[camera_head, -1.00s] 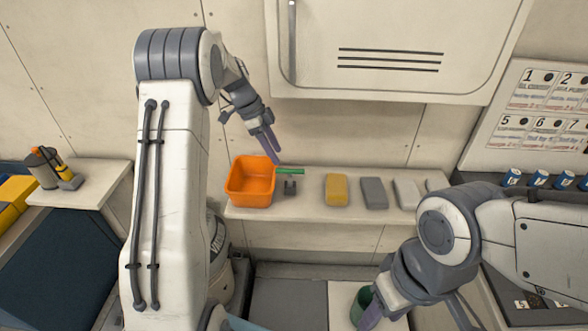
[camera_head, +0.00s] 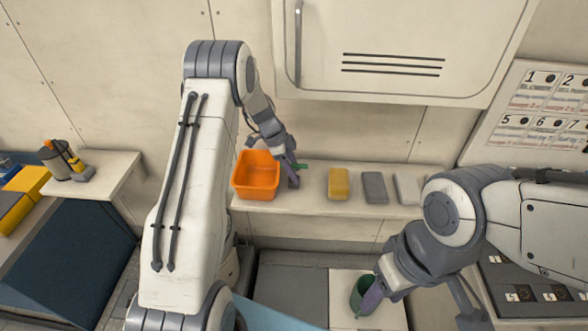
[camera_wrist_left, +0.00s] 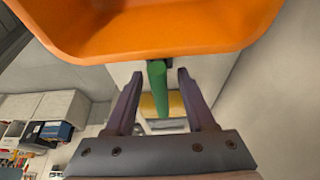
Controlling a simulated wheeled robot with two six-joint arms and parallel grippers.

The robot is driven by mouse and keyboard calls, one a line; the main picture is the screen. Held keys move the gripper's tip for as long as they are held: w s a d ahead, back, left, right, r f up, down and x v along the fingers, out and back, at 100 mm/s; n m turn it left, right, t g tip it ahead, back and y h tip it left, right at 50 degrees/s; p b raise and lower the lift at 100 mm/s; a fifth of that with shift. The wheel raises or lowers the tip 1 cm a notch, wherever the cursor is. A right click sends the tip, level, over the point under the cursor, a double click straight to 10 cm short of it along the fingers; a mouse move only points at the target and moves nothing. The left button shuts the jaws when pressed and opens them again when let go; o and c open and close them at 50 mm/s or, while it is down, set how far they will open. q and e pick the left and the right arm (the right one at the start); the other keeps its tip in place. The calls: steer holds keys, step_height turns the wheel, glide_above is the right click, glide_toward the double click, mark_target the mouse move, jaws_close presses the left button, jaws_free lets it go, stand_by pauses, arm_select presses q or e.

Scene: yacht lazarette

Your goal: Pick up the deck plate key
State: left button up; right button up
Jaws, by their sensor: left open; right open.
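The deck plate key shows as a green handle (camera_head: 302,166) on the shelf, right of the orange bin, mostly hidden behind my left gripper in the head view. My left gripper (camera_head: 293,184) is lowered there. In the left wrist view the green handle (camera_wrist_left: 157,85) stands between the two open fingers of my left gripper (camera_wrist_left: 157,82), with a gap on each side. The orange bin (camera_wrist_left: 150,42) is close beyond them. My right gripper (camera_head: 371,302) is open, low at the front, beside a dark green cup (camera_head: 358,291); whether they touch I cannot tell.
The orange bin (camera_head: 256,190) stands just left of my left gripper. A yellow block (camera_head: 338,184), a grey block (camera_head: 374,187) and a pale block (camera_head: 407,189) lie along the shelf (camera_head: 310,206) to the right. A wall cabinet (camera_head: 400,45) hangs above.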

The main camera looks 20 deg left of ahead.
arm_select(q)
jaws_close()
steer(key=shift+r, duration=0.1)
